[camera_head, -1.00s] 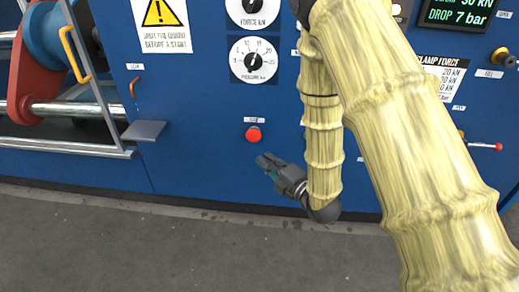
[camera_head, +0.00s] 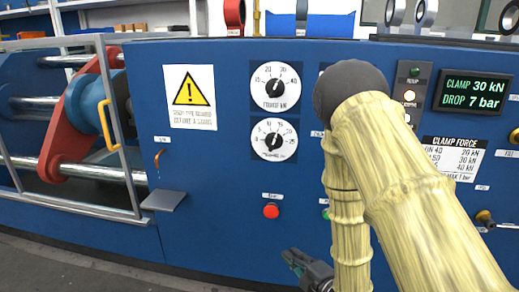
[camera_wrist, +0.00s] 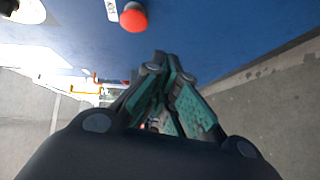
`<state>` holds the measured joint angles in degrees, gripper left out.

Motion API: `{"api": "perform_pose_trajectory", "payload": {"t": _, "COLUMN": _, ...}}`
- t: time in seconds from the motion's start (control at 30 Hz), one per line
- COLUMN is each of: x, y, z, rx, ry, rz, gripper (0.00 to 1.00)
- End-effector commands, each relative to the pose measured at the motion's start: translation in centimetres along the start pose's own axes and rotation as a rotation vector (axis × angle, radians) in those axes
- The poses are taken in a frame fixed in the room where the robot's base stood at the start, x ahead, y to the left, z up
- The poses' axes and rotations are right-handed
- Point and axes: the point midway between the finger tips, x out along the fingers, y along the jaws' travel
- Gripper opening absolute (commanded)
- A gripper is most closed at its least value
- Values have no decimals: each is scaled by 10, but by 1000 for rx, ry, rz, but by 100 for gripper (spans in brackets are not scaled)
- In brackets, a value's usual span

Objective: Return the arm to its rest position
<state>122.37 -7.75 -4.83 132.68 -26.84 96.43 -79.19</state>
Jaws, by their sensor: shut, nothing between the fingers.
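My gripper (camera_head: 295,258) is low in front of the blue machine panel (camera_head: 215,225), below and a little right of a red push button (camera_head: 271,211). In the wrist view my gripper (camera_wrist: 163,62) has its fingertips together with nothing between them. The red button (camera_wrist: 133,17) shows there just beyond and left of the fingertips, apart from them. My arm, in a yellow ribbed sleeve, comes from the right and hides part of the panel, including some of a green button.
Two dials (camera_head: 275,87) and a warning sign (camera_head: 190,97) are above. A grey shelf (camera_head: 163,201) juts out at left, beside a metal guard frame (camera_head: 118,130) around a red and blue clamp. A display (camera_head: 473,91) is at right. The grey floor (camera_head: 60,265) is clear.

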Motion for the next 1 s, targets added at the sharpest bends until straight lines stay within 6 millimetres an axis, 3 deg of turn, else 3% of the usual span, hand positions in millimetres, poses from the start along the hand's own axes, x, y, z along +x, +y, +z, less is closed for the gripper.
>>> {"api": "perform_pose_trajectory", "payload": {"t": 0.1, "x": -20, "y": -60, "z": 14, "rx": 215, "ry": -107, "rz": -150, "gripper": 0}}
{"api": "perform_pose_trajectory", "payload": {"t": 0.27, "x": -64, "y": -141, "z": 26, "rx": 540, "ry": -306, "rz": -347, "gripper": 0}}
{"api": "perform_pose_trajectory", "payload": {"t": 0.5, "x": -154, "y": -246, "z": 22, "rx": 997, "ry": -686, "rz": -567, "gripper": 0}}
{"api": "perform_pose_trajectory", "payload": {"t": 0.7, "x": -234, "y": -305, "z": 3, "rx": 1297, "ry": -1033, "rz": -671, "gripper": 0}}
{"api": "perform_pose_trajectory", "payload": {"t": 1.0, "x": -321, "y": -346, "z": -30, "rx": 1549, "ry": -1443, "rz": -714, "gripper": 0}}
